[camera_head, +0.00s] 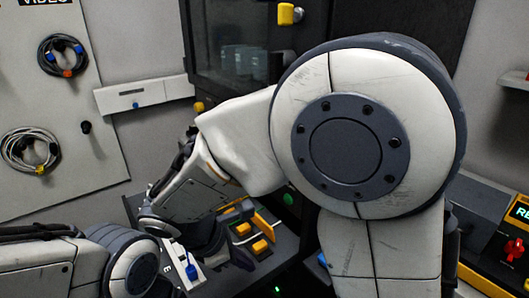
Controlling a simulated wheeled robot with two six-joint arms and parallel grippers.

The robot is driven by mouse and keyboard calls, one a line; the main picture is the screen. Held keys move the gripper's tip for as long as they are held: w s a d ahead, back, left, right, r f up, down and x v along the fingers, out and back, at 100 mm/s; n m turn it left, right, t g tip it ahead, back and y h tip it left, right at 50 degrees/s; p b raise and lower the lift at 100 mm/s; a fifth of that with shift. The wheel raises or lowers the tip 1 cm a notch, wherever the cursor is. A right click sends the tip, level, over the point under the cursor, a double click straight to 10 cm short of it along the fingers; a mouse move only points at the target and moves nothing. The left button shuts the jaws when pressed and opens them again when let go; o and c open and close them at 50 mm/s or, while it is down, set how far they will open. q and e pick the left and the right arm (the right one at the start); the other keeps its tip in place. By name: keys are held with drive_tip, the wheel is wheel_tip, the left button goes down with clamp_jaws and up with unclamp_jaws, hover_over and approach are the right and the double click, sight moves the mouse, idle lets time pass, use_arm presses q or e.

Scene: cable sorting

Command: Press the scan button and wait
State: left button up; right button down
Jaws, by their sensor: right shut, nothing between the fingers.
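A round green button (288,198) shows on the dark station below my right forearm. I cannot read a label on it, so I cannot tell whether it is the scan button. My right arm reaches across the middle of the view and bends down at the wrist. My right gripper (232,257) is dark, shut and empty, low over the station and left of the green button. It is partly hidden, and I cannot tell whether it touches anything. Part of my left arm shows at the lower left; its gripper is not in view.
Yellow blocks (260,246) sit on the station beside my right gripper. A small green light (277,289) glows at its front. Coiled cables (62,56) hang on the pale left panel. A box with a red knob (514,249) stands at the right. A dark glass-fronted cabinet (240,45) is behind.

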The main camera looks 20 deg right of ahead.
use_arm(q)
wheel_tip(320, 180, up, 13)
drive_tip(key=p, duration=0.9)
drive_tip(key=shift+f+p, duration=0.15)
drive_tip(key=shift+p, duration=0.2)
use_arm(e)
drive_tip(key=w+r+n+h, duration=0.1)
drive_tip(key=w+r+n, duration=0.1)
drive_tip(key=r, duration=0.4)
drive_tip(key=w+r+n+t+h, duration=0.1)
drive_tip(key=w+r+n, duration=0.1)
drive_tip(key=w+r, duration=0.3)
drive_tip(key=shift+r+t+h, duration=0.3)
drive_tip(key=shift+r, duration=0.4)
drive_tip(key=shift+d, duration=0.1)
drive_tip(key=shift+f, duration=0.1)
drive_tip(key=p, duration=0.1)
approach(287, 203)
wheel_tip(287, 203, down, 4)
drive_tip(key=d, duration=0.3)
drive_tip(key=shift+w+d+f, duration=0.1)
drive_tip(key=shift+w+d, duration=0.25)
drive_tip(key=shift+w, duration=0.4)
use_arm(q)
drive_tip(key=shift+r, duration=0.75)
